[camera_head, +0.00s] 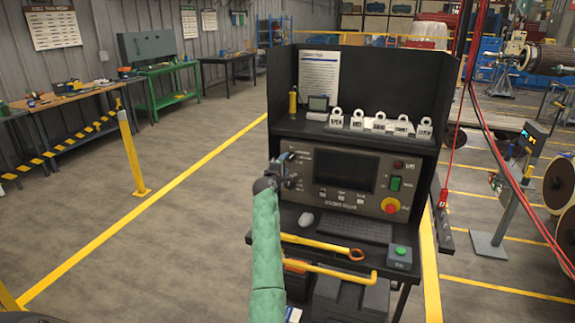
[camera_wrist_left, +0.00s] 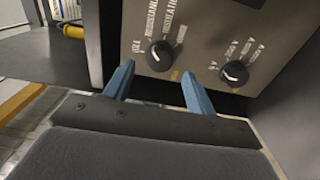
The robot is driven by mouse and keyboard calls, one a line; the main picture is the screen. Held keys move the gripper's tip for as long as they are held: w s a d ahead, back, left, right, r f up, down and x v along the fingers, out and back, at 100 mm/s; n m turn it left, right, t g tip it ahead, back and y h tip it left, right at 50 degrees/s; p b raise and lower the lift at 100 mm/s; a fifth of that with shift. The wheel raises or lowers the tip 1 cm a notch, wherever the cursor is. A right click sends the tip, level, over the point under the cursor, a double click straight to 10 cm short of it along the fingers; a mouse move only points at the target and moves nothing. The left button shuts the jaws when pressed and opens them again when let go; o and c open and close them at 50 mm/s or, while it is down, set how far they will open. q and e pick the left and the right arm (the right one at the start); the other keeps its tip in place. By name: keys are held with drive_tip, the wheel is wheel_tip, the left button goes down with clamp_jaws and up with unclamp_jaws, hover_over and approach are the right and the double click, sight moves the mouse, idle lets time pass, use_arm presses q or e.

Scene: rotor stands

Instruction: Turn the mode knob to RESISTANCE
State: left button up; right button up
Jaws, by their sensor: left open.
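The mode knob (camera_wrist_left: 159,55) is a round black knob with a white mark, on the grey panel with RESISTANCE and INSULATION labels around it. Its mark seems to lean up and left, but I cannot tell the exact setting. My left gripper (camera_wrist_left: 158,72) is open, its two blue fingers pointing at the panel, with the mode knob between and just beyond the tips. I cannot tell whether they touch it. In the head view the left gripper (camera_head: 287,176) is at the panel's left side and partly hides the knobs. My right gripper is not in view.
A second knob with voltage labels (camera_wrist_left: 235,73) sits right of the mode knob. The console has a dark screen (camera_head: 345,171), a green button (camera_head: 395,184), a red and yellow emergency stop (camera_head: 390,205) and a keyboard (camera_head: 354,229). Yellow-handled tools (camera_head: 315,243) lie in front.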

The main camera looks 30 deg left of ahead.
use_arm(q)
drive_tip(key=shift+b+v, duration=0.3)
drive_tip(key=shift+v, duration=1.1)
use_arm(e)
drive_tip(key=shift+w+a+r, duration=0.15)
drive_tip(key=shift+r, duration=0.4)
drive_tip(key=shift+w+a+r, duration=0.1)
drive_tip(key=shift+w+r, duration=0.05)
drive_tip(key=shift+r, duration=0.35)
use_arm(q)
drive_tip(key=shift+f, duration=0.1)
